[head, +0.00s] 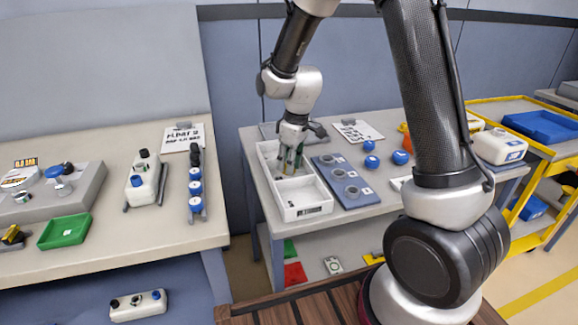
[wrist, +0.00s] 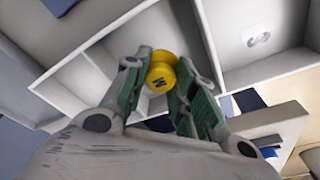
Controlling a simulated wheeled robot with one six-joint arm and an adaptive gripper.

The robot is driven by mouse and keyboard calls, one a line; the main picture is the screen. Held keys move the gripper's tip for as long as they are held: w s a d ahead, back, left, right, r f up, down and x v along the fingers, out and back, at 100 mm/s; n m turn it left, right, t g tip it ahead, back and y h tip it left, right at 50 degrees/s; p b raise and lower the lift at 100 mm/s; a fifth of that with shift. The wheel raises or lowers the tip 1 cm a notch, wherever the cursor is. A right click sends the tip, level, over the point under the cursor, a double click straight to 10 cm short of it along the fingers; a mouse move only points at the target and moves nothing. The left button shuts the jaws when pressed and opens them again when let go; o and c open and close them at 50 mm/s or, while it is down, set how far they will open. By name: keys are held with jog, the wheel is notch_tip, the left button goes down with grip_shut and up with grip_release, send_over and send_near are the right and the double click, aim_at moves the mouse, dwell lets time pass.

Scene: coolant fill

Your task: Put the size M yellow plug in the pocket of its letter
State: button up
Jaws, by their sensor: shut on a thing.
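In the wrist view the yellow plug (wrist: 161,72) is held between the green fingertips of my gripper (wrist: 160,80). A dark letter on its face reads as M or W from this angle. In the head view my gripper (head: 291,160) points down into the white divided tray (head: 301,212), and its fingers hide the plug. Whether the plug touches the tray floor cannot be told. A blue block (head: 345,182) with three round grey pockets lies just right of the tray. Letters at its pockets are too small to read.
A white sign (head: 357,131) lies at the back of the table. The left table holds a green tray (head: 66,231) and a white tank (head: 144,180). A yellow cart (head: 545,150) stands at the right.

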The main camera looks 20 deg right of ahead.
aim_at(295, 172)
jog(key=shift+f, duration=0.6)
jog(key=shift+f, duration=0.15)
jog(key=o, duration=0.8)
jog(key=shift+c, duration=0.2)
notch_tip(295, 172, up, 12)
jog(key=s+d, duration=0.1)
jog(key=d, duration=0.1)
jog(key=s+d+r+m+t, duration=0.1)
jog(key=s+d+r+m, duration=0.2)
jog(key=s, duration=0.5)
jog(key=s+d+r+m+t, duration=0.1)
jog(key=s+d+r+m, duration=0.2)
jog(key=s, duration=0.6)
jog(key=s+d+r+m+t+h, duration=0.1)
jog(key=s+d+r+m, duration=0.2)
jog(key=s+d, duration=0.3)
jog(key=shift+s+d+r, duration=0.4)
jog(key=shift+s+r, duration=0.25)
jog(key=shift+s, duration=0.6)
